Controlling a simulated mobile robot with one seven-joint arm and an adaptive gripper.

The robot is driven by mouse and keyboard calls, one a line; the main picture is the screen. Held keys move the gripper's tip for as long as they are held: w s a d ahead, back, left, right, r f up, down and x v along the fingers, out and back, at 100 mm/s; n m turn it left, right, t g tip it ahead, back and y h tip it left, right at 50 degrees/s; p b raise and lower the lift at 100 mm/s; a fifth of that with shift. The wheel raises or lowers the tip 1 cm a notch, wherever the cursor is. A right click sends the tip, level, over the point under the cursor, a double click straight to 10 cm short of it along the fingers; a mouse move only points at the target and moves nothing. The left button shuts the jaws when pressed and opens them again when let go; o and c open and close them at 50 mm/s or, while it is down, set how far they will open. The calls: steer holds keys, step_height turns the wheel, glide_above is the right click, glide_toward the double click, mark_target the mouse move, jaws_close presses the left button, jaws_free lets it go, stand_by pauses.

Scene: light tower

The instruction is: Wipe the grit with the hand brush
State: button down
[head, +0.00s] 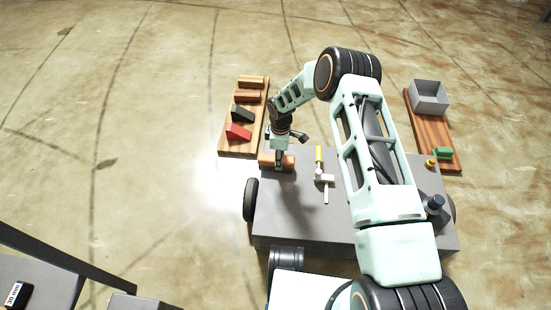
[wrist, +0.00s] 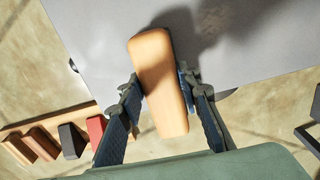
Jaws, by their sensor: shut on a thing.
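A light wooden block with rounded edges, which looks like the back of the hand brush (wrist: 158,62), is between my fingers in the wrist view. It also shows at the left back edge of the grey cart top in the head view (head: 266,161). My gripper (head: 279,159) points down and is shut on it, one finger on each long side, as the wrist view (wrist: 162,90) shows. Its underside and any bristles are hidden. I cannot make out any grit on the grey top (head: 300,220).
A wooden board (head: 229,150) left of the cart holds two brown blocks, a black block (head: 242,113) and a red block (head: 238,131). A right board (head: 430,125) bears a grey bin (head: 429,98).

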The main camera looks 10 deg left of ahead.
steer(key=shift+w+d, duration=0.15)
steer(key=shift+d, duration=2.2)
steer(key=shift+w+d, duration=0.1)
steer(key=shift+d, duration=2.25)
step_height(320, 180, up, 6)
steer(key=p, duration=0.3)
steer(key=shift+d+p, duration=0.15)
steer(key=shift+p, duration=0.15)
steer(key=shift+a+r+p, duration=0.2)
steer(key=shift+r+p, duration=0.15)
steer(key=shift+r, duration=0.4)
steer(key=shift+a+r+p, duration=0.15)
steer(key=shift+r+p, duration=0.2)
steer(key=shift+r, duration=0.4)
steer(key=shift+r, duration=0.1)
